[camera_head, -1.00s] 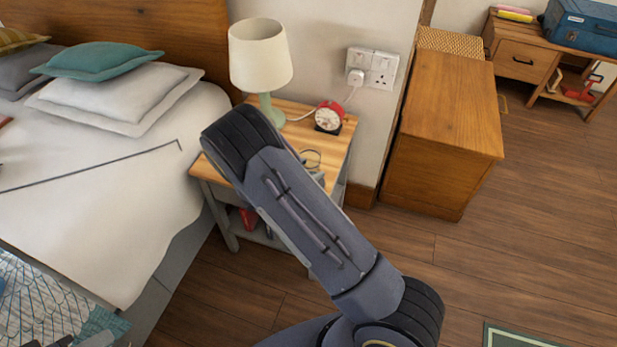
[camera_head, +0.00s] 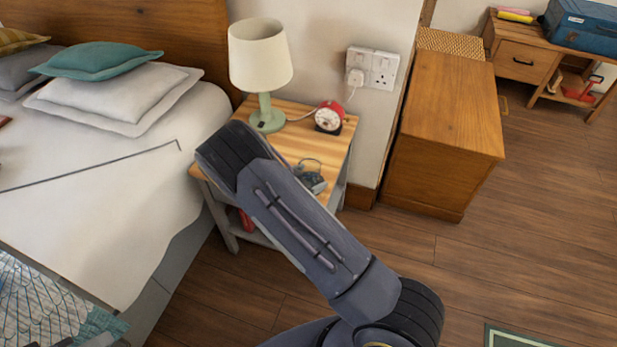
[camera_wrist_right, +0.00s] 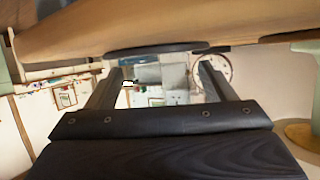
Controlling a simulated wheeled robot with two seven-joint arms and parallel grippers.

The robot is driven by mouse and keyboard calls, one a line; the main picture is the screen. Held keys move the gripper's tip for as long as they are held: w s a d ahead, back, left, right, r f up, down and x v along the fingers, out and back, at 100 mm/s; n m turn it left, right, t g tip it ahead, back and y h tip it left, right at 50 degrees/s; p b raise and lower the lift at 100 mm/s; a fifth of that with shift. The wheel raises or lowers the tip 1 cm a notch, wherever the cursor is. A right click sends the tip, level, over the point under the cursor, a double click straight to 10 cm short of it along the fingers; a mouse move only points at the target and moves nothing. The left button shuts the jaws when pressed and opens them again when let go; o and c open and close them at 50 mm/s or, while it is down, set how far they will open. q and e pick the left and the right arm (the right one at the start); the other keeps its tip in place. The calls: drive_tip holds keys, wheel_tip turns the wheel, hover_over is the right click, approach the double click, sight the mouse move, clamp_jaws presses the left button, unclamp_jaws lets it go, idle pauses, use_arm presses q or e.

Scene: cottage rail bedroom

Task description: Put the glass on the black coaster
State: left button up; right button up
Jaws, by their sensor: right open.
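The wooden nightstand (camera_head: 318,143) stands beside the bed, partly hidden behind my right arm. My right gripper (camera_wrist_right: 160,76) is open in the right wrist view, which looks upside down, with the tabletop along the top. A pale, see-through patch lies between its fingers; it may be the glass, but I cannot tell for sure. A thin dark disc, which looks like the black coaster (camera_wrist_right: 155,49), lies flat on the tabletop beyond the fingertips. In the head view, a small grey shape with a thin loop shows past my arm.
A wooden cabinet (camera_head: 445,130) stands to the right. The floor in front is clear.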

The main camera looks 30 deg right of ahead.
drive_tip(key=shift+r+p, duration=0.3)
drive_tip(key=shift+r, duration=0.05)
drive_tip(key=v, duration=1.1)
drive_tip(key=w+a+r+n+t+y, duration=0.1)
drive_tip(key=w+r+t+y, duration=0.3)
drive_tip(key=w+r+y, duration=0.4)
drive_tip(key=s+a+r+n+t+y, duration=0.1)
drive_tip(key=s+r+n+y, duration=0.1)
drive_tip(key=s+r+y, duration=0.3)
drive_tip(key=s+a+r+n+t+y, duration=0.1)
drive_tip(key=a+r+n+t+y, duration=0.1)
drive_tip(key=r, duration=0.5)
drive_tip(key=s+r+n+g+y, duration=0.1)
drive_tip(key=s+r+n+y, duration=0.15)
drive_tip(key=s, duration=0.45)
drive_tip(key=s+r+n+g+y, duration=0.1)
drive_tip(key=s+r+n, duration=0.15)
drive_tip(key=s, duration=0.55)
drive_tip(key=s+d+f+n+g+h, duration=0.1)
drive_tip(key=s+f, duration=0.1)
drive_tip(key=s, duration=0.4)
drive_tip(key=s+d+f+n+g+h, duration=0.1)
drive_tip(key=s+f+n+g, duration=0.1)
drive_tip(key=s, duration=0.5)
drive_tip(key=shift+d+f, duration=0.2)
drive_tip(key=shift+f, duration=0.35)
